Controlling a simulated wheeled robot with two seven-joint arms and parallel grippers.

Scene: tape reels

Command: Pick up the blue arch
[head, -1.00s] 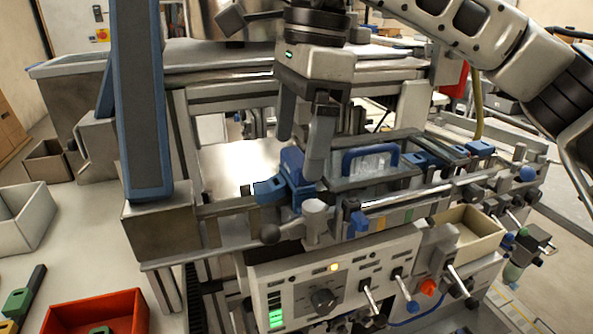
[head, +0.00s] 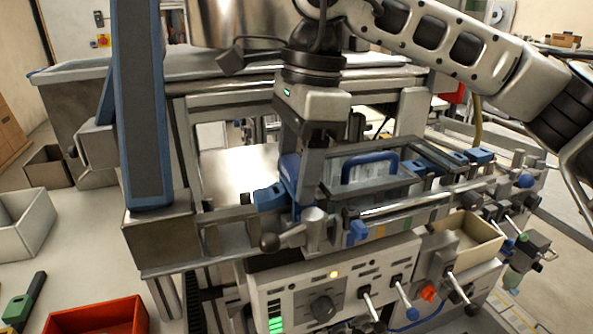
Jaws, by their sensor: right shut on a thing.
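My right gripper (head: 298,190) comes down from above at the centre, its fingers closed around a blue piece. I take this piece for the blue arch (head: 289,165). It stands upright at the left end of the machine's top, and the fingers hide much of it, so its arch shape cannot be made out. It appears still down among the machine parts; I cannot tell whether it is clear of them. My left gripper is not in view.
A blue lug (head: 268,198) sits just left of the fingers. A clear-lidded box with a blue handle (head: 370,166) stands close on the right. A metal knob (head: 315,217) is just in front. A blue-grey post (head: 143,110) rises at left. A red bin (head: 100,315) is at lower left.

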